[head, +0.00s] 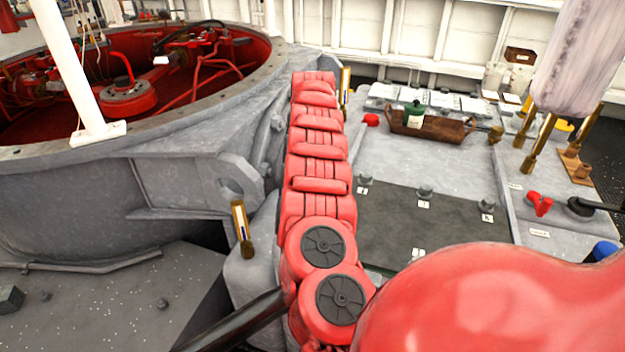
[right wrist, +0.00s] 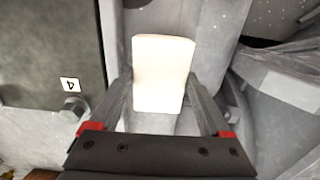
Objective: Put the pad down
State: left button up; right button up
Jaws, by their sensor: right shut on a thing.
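In the right wrist view a plain white pad (right wrist: 163,73) with rounded corners sits between the two fingers of my right gripper (right wrist: 160,88). The fingers are shut on its sides. Below it is a smooth grey surface, beside a dark mat (right wrist: 45,45); I cannot tell whether the pad touches that surface. In the head view neither the pad nor my right gripper shows. My left gripper is in neither view.
The dark mat (head: 440,228) lies on a grey deck with small knobs and number labels. A brown tray (head: 456,133) holding a green container (head: 414,114) stands behind it. A red-lined round well (head: 50,150) is at left. Brass posts (head: 541,142) stand at right.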

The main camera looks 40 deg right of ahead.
jog(key=shift+f, duration=1.4)
jog(key=shift+f, duration=0.2)
jog(key=o, duration=1.2)
jog(key=shift+c, duration=0.2)
notch_tip(320, 180, up, 12)
jog(key=p, duration=0.1)
jog(key=shift+r, duration=0.2)
